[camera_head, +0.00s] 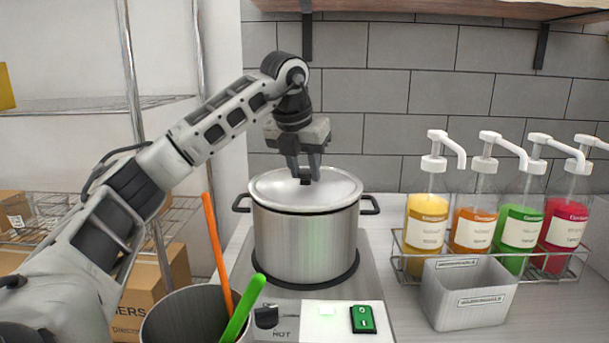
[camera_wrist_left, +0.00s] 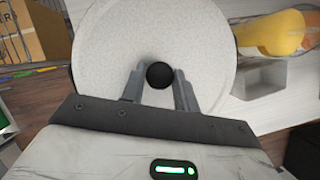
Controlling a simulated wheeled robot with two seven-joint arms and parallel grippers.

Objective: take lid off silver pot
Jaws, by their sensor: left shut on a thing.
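The silver pot (camera_head: 300,245) stands upright on a hot plate (camera_head: 375,275), with a dark handle on each side. Its silver lid (camera_head: 335,192) sits on the rim and looks level or very slightly tilted. My left gripper (camera_head: 305,178) is above the lid's middle, pointing down, and is shut on the lid's knob. In the left wrist view the round black knob (camera_wrist_left: 160,75) lies between the two fingertips (camera_wrist_left: 160,85), with the pale lid (camera_wrist_left: 150,35) around it. My right gripper is out of view.
A rack (camera_head: 490,275) of several pump bottles stands at the right, with a grey bin (camera_head: 465,310) before it. A container (camera_head: 180,320) with orange and green sticks stands at the front left. A green switch (camera_head: 363,319) is in front of the pot.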

